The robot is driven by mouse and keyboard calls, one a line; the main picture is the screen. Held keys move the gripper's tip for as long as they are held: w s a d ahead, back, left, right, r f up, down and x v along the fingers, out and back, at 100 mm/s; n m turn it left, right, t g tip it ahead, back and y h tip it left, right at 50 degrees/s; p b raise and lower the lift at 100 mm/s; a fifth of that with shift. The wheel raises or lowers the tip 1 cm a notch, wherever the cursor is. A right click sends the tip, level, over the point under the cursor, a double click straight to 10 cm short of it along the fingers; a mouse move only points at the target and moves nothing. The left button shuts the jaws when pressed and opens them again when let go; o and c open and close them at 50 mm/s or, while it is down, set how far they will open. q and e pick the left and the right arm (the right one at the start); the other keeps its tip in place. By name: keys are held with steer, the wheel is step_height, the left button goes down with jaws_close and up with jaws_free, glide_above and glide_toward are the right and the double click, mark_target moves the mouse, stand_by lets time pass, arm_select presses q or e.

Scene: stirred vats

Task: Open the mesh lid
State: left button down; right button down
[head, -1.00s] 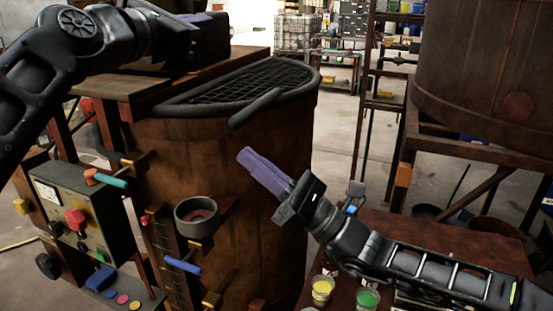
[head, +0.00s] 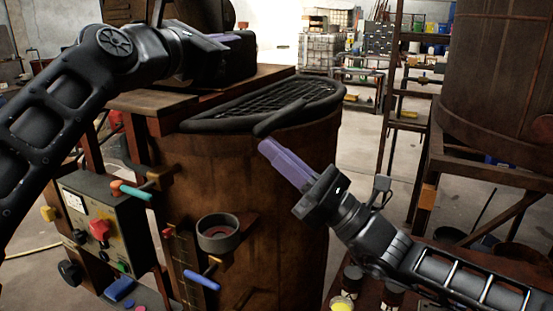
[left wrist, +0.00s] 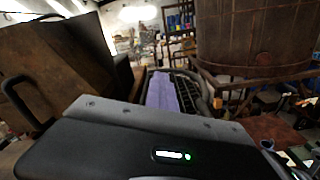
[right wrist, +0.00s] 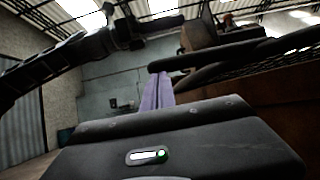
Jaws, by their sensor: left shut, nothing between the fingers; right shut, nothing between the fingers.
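The mesh lid (head: 265,101) is a dark half-round grid with a thick black rim, lying flat and closed on top of the rusty brown vat (head: 270,190). Its black bar handle (head: 280,118) sticks out at the front edge. My right gripper (head: 266,148) has purple fingers, shut and empty, just below and in front of the handle. In the right wrist view the purple fingertips (right wrist: 158,85) are just under a black bar (right wrist: 205,55). My left gripper (head: 230,38) is up behind the lid's left side, its fingers partly hidden; in the left wrist view they are shut (left wrist: 162,92) and point toward the mesh.
A control box (head: 105,220) with knobs and a red switch stands left of the vat. A round cup holder (head: 218,235) and blue-handled valve (head: 202,280) project from the vat's front. A large tank (head: 500,75) on a stand is at right.

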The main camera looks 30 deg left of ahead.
arm_select(q)
steer(key=c, duration=2.1)
jaws_free()
steer(key=o, duration=0.8)
steer(key=shift+o, duration=0.2)
steer(key=s, duration=1.2)
steer(key=shift+d, duration=0.15)
